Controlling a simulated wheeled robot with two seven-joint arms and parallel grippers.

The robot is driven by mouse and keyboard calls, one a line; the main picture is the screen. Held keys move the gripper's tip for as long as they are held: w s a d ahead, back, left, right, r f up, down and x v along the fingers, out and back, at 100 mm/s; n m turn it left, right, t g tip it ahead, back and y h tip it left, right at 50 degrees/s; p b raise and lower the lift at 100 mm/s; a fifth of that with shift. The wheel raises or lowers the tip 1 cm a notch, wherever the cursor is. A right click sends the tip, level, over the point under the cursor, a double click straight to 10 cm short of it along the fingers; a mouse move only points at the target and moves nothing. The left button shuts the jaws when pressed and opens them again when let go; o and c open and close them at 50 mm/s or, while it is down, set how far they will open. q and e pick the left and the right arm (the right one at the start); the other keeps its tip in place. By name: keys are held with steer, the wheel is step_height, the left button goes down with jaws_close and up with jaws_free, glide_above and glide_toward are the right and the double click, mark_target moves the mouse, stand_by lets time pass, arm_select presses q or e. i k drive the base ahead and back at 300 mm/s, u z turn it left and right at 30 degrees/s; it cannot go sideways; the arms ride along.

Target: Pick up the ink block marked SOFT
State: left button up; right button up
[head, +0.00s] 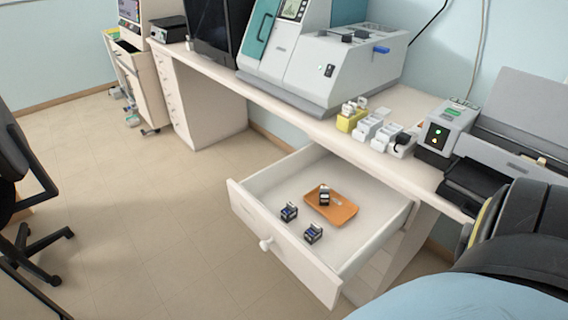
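Three small dark blocks with pale and blue markings are in the open white drawer (262,200). One block (324,196) sits on an orange tray (345,213), next to a small pale item. A second block (289,212) is on the drawer floor left of the tray. A third block (313,233) is on the drawer floor nearer the drawer front. The markings are too small to read, so I cannot tell which block is marked SOFT. Neither of my grippers is in view.
The drawer front with its round knob (266,244) juts into the floor space. Above it, the bench (290,108) holds a large grey machine (345,62), small white and yellow containers (371,128) and a small device (445,130). Open floor (160,220) lies left; an office chair (22,215) stands far left.

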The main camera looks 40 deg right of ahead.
mark_target(314, 233)
steer(key=i, duration=1.45)
